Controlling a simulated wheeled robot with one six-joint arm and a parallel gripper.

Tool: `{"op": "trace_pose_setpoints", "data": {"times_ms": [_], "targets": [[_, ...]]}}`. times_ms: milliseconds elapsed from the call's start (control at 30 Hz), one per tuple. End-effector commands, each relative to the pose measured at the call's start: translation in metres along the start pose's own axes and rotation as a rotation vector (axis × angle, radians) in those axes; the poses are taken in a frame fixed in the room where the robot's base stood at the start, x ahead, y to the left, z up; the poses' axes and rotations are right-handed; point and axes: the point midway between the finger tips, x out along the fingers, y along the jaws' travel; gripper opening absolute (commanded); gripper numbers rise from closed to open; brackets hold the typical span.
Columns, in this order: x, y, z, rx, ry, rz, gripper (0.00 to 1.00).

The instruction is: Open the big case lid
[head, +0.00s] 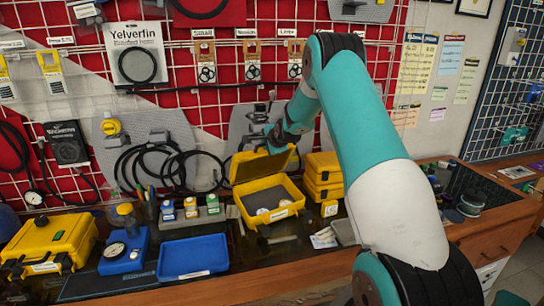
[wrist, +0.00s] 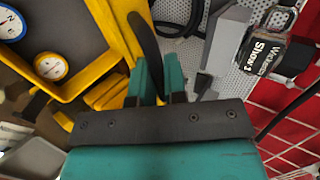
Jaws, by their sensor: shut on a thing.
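An open yellow case (head: 288,212) stands on the bench at the middle, with a grey interior holding a few small round items. Its yellow lid (head: 262,166) is raised, leaning up at the back. My gripper (head: 275,140) is at the lid's upper edge, partly hidden by my arm. In the wrist view the teal fingers (wrist: 158,82) are closed around a dark curved strip (wrist: 146,45), which looks like a handle beside the yellow rim. The open case's yellow wall (wrist: 85,88) and a round gauge (wrist: 50,66) also show there.
Smaller yellow cases (head: 323,178) are stacked right of the open case. A blue tray (head: 193,257) lies to its left, with another yellow case (head: 50,242) at far left. A red pegboard wall with hanging cables (head: 150,165) stands close behind.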

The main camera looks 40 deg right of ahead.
Motion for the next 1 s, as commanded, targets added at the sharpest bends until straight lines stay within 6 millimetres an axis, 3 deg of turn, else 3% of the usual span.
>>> {"op": "trace_pose_setpoints", "data": {"times_ms": [300,733,767,867,1000], "targets": [[0.007,-0.015,0.003,-0.003,-0.003,-0.002,0.00],[0.007,-0.017,0.006,-0.005,-0.008,-0.002,0.00],[0.007,-0.017,0.006,-0.005,-0.008,-0.002,0.14],[0.007,-0.017,0.006,-0.005,-0.007,-0.001,0.37],[0.007,-0.016,0.005,-0.004,-0.006,-0.001,0.37]]}}
